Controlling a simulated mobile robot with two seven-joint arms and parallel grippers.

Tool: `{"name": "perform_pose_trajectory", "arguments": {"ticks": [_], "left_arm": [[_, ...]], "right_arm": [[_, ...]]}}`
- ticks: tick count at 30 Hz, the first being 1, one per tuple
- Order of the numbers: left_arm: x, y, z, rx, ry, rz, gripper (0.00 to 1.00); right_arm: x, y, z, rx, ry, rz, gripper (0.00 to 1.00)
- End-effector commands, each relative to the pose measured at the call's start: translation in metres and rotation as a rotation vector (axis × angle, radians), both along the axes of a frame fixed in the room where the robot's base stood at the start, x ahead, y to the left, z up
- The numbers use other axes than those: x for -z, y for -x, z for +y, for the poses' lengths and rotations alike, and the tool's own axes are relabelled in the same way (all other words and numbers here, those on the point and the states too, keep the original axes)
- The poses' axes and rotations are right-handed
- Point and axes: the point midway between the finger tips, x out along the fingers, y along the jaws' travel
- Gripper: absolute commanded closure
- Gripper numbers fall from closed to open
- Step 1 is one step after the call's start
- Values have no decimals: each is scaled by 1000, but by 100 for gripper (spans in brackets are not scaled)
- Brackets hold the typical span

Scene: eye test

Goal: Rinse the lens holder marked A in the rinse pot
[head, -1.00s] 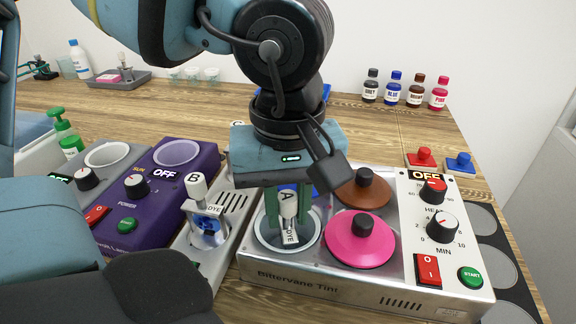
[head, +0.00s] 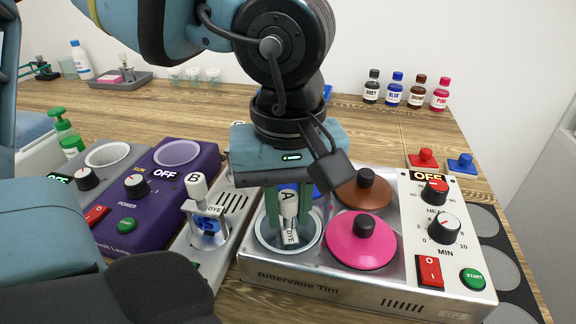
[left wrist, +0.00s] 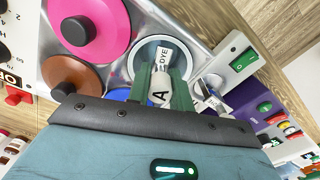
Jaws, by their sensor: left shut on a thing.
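My left gripper (head: 289,218) points down and is shut on the white lens holder marked A (head: 289,200). The holder is upright, with its lower part, labelled DYE, over or inside an open round pot (head: 262,238) at the front left of the steel tint unit. The left wrist view also shows holder A (left wrist: 160,93) between the green fingers, with the pot's pale rim (left wrist: 135,62) around its DYE end. I cannot tell how deep it sits or what liquid the pot holds. No mark on this pot names it as the rinse pot. My right gripper is not in view.
Close by are a pink lid (head: 345,252), a brown lid (head: 350,197) and a partly hidden blue lid. A holder marked B (head: 196,186) stands in a slim unit to the left, beside a purple lamp unit (head: 115,230). Dye bottles (head: 394,92) stand at the back.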

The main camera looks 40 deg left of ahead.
Motion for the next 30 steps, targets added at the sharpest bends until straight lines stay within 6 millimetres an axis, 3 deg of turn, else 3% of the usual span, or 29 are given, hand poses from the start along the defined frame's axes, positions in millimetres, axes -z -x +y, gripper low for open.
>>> {"name": "perform_pose_trajectory", "arguments": {"ticks": [30], "left_arm": [[3,0,0,0,0,0,100]], "right_arm": [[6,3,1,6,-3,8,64]]}}
